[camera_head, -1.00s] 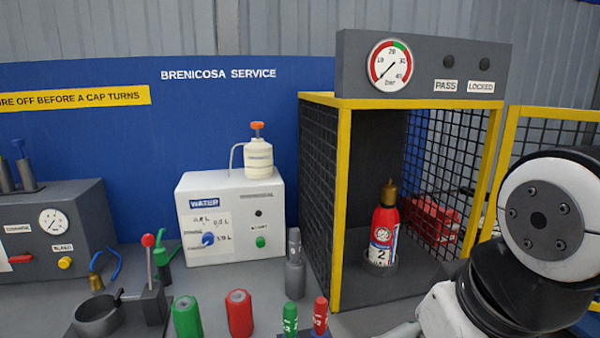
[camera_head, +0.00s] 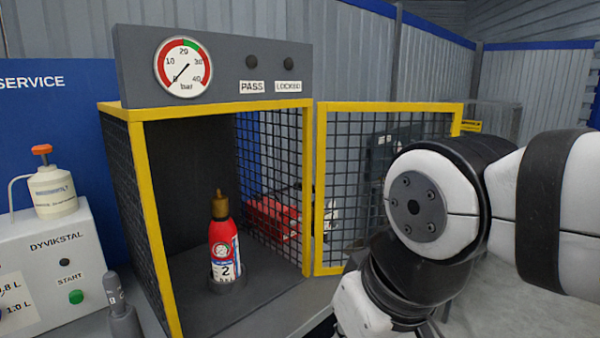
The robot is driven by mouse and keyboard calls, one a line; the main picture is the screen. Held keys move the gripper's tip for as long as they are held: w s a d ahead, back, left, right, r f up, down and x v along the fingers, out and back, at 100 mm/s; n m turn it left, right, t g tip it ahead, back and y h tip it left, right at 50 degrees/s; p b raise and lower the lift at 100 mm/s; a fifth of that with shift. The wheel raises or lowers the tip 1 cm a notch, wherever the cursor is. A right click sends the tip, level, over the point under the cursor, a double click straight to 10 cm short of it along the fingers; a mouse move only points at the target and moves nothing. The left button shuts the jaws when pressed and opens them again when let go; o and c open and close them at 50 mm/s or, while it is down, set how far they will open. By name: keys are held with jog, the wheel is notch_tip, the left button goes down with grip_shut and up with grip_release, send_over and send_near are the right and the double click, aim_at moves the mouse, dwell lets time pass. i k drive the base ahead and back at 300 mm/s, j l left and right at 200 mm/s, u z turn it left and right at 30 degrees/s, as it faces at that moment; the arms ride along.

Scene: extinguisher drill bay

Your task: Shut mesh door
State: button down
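The mesh door (camera_head: 350,150) has a yellow frame and dark wire grid. It stands wide open, swung out to the right of the test cage (camera_head: 148,220). The cage has yellow posts, mesh sides and an open front. A red extinguisher (camera_head: 222,250) labelled 2, with a brass-coloured top, stands upright inside on the cage floor. My arm covers the door's lower right part. My gripper is not visible; only arm links show at the right, in front of the door. I cannot tell whether the arm touches the door.
A grey panel with a gauge (camera_head: 183,67) and PASS and LOCKED lamps tops the cage. A white box (camera_head: 60,265) with a white bottle (camera_head: 53,190) stands left of it. A grey handled item (camera_head: 122,318) is near the cage's left front corner. A red object shows behind the mesh.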

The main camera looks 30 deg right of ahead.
aim_at(456, 108)
jog(key=l+z, duration=0.25)
jog(key=z, duration=0.15)
jog(key=i+l+z, duration=0.1)
jog(key=l+z, duration=0.15)
jog(key=z, duration=0.15)
jog(key=i+l+z, duration=0.1)
jog(key=z, duration=0.3)
jog(key=i+j, duration=0.1)
jog(key=j, duration=0.2)
jog(key=i+j, duration=0.1)
jog(key=j, duration=0.15)
